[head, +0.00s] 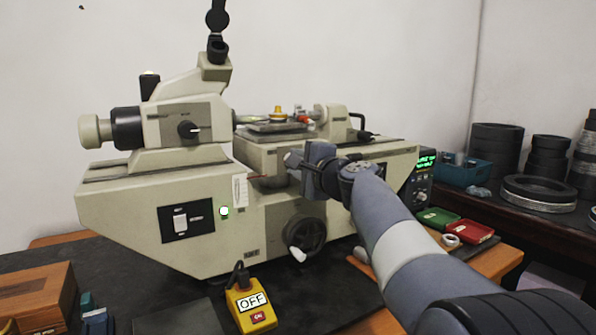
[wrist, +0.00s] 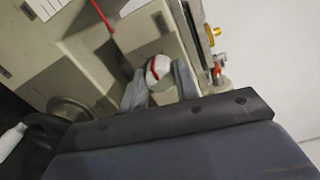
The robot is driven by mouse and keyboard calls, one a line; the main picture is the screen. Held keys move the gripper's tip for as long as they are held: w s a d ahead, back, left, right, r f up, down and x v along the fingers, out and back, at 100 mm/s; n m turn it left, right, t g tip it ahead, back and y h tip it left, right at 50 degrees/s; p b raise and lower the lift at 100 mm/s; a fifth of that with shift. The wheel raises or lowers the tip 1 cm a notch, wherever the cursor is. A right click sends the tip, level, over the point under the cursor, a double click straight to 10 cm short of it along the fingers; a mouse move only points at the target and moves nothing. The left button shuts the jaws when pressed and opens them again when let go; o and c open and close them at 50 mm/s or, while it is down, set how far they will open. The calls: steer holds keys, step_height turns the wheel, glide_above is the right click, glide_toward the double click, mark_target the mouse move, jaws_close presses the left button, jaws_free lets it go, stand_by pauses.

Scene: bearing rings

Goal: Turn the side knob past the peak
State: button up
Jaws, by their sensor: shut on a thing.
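The side knob is a pale, rounded knob (wrist: 158,66) with a red mark across it, in the middle of the wrist view. It sits on the side of the beige measuring machine (head: 130,208). My gripper (head: 291,160) reaches the machine's front side in the head view, where it hides most of the knob. In the wrist view my gripper's two grey fingers (wrist: 159,78) stand on either side of the knob and are shut on it. A thin red pointer (wrist: 102,14) shows near the knob, beside a white scale plate (head: 240,190).
A black handwheel (head: 304,236) with a white handle lies below my gripper. A yellow box (head: 250,305) reading OFF stands in front. A green-lit display (head: 424,165), small red and green trays (head: 472,231) and dark rings (head: 540,192) are at the right.

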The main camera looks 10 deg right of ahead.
steer(key=shift+n, duration=0.3)
steer(key=o, duration=1)
steer(key=b+v, duration=0.1)
steer(key=v, duration=0.9)
steer(key=shift+s+d, duration=0.1)
steer(key=shift+s, duration=0.3)
steer(key=p+x, duration=0.1)
steer(key=x, duration=0.9)
steer(key=shift+w, duration=0.4)
